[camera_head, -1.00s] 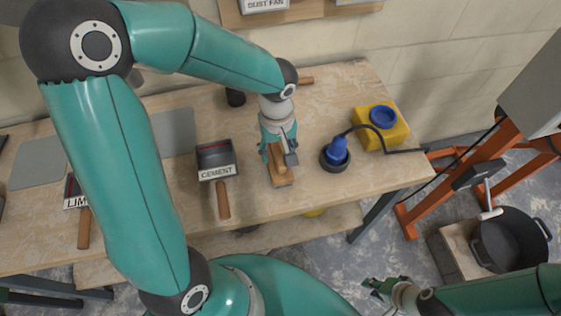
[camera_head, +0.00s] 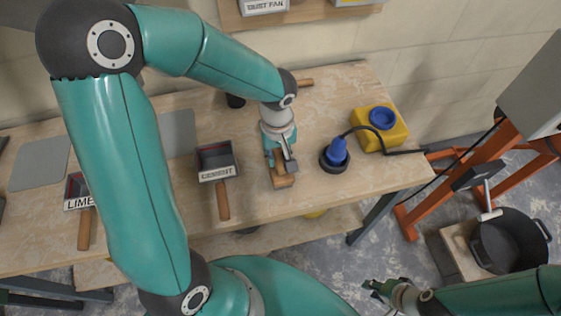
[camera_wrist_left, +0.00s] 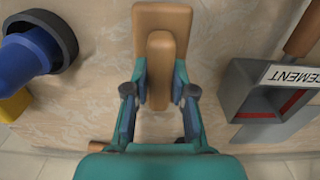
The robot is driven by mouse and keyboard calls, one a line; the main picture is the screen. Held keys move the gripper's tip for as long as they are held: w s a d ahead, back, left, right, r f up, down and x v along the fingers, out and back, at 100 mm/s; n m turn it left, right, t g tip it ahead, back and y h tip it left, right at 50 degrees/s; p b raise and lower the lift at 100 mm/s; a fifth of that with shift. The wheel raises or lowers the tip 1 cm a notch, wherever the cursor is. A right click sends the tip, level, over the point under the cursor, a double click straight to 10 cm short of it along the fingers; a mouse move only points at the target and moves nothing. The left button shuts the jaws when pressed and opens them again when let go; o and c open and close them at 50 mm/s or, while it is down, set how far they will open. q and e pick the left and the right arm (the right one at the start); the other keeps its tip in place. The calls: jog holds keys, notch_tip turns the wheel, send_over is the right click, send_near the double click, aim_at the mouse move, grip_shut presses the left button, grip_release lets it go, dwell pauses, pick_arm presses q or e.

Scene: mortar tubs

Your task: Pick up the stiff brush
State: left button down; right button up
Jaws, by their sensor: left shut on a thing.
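The stiff brush is a light-brown wooden block with a raised grip; in the head view the brush (camera_head: 282,181) shows below my left gripper (camera_head: 280,165), near the table's front edge. In the left wrist view the brush (camera_wrist_left: 162,22) points away from me, and its raised grip lies between the two fingers of my left gripper (camera_wrist_left: 158,85). The left gripper is shut on the brush. Whether the brush touches the table is hard to tell. My right gripper (camera_head: 378,288) is at the bottom right, away from the table; its fingers are too small to read.
A cement scoop (camera_head: 217,170) lies left of the brush, and a lime scoop (camera_head: 79,200) farther left. A black bucket (camera_head: 512,243) stands off the table.

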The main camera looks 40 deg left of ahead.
aim_at(278, 155)
pick_arm(q)
jog(key=shift+s, duration=0.1)
jog(key=shift+a+r, duration=0.1)
jog(key=shift+r, duration=0.5)
notch_tip(278, 155, up, 19)
jog(key=shift+f+p, duration=0.15)
jog(key=shift+p, duration=0.25)
